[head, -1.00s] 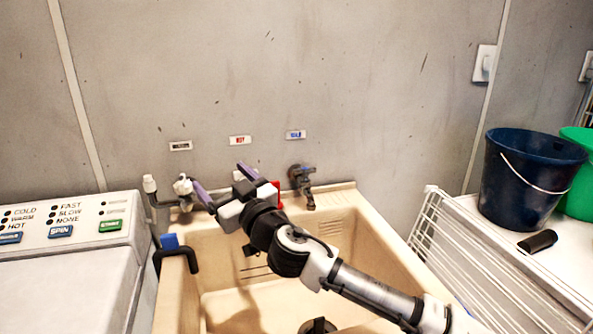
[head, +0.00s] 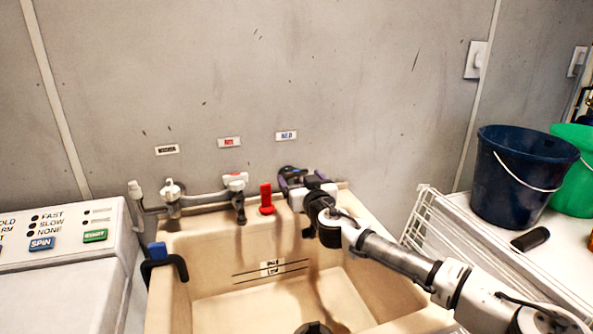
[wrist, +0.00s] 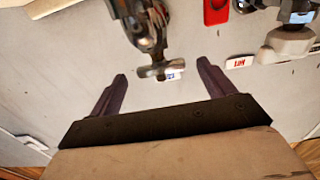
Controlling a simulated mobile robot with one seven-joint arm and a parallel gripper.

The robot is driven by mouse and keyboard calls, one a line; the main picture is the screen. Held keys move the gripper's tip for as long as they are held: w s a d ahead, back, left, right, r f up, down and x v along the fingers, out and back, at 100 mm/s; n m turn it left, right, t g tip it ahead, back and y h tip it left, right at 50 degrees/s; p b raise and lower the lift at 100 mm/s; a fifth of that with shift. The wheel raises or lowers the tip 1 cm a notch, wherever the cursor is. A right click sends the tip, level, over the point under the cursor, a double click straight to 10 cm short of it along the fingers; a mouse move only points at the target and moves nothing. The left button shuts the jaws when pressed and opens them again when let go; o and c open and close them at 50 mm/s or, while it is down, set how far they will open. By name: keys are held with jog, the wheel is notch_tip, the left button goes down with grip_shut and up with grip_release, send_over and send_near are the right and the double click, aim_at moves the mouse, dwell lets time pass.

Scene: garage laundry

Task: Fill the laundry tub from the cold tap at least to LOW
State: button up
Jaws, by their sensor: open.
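The beige laundry tub (head: 215,300) stands against the wall, with two dark level lines (head: 270,268) on its back wall; their lettering is too small to read surely. No water shows in it. The cold tap (head: 291,174) is below the blue label (head: 286,136), mostly hidden behind my gripper (head: 303,178). In the wrist view, the metal tap (wrist: 152,38) with its crossbar handle (wrist: 157,71) lies ahead of and between the fingers of my gripper (wrist: 161,70). The jaws are open, with nothing gripped. A dark round piece (head: 315,327) is on the tub floor.
The red-labelled tap (head: 237,185) and a red upright piece (head: 266,200) are left of my gripper. A black bent hose (head: 165,262) hooks over the tub's left rim. A washer (head: 60,262) stands left; a wire rack with a navy bucket (head: 515,185) stands right.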

aim_at(300, 177)
jog(key=shift+x, duration=1.85)
jog(key=c, duration=1)
